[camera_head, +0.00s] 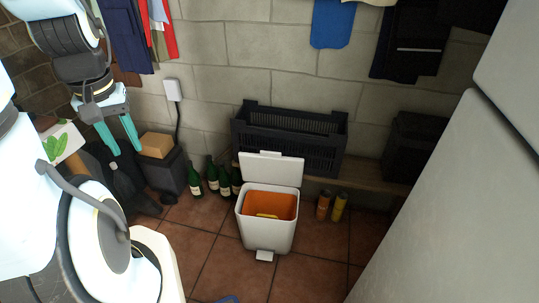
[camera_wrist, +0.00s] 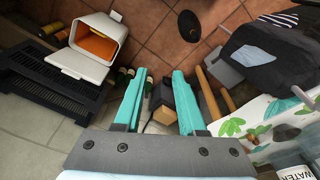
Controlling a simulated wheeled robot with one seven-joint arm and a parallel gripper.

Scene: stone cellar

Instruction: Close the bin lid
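The white bin (camera_head: 266,222) stands on the tiled floor with its lid (camera_head: 271,168) raised, tilted up at the back. Its orange inside shows, with something yellow at the bottom. In the wrist view the bin (camera_wrist: 102,38) is at the upper left, with its lid (camera_wrist: 75,65) open. My gripper (camera_head: 123,136), with teal fingers, is at the left in the head view, high up and well apart from the bin. In the wrist view its fingers (camera_wrist: 157,78) are spread with no object held between them.
A black crate (camera_head: 290,132) stands behind the bin by the stone wall. Green bottles (camera_head: 213,178) are left of the bin, and two yellow-orange cylinders (camera_head: 331,206) are right of it. A large pale surface (camera_head: 450,210) fills the right. Floor in front of the bin is mostly clear.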

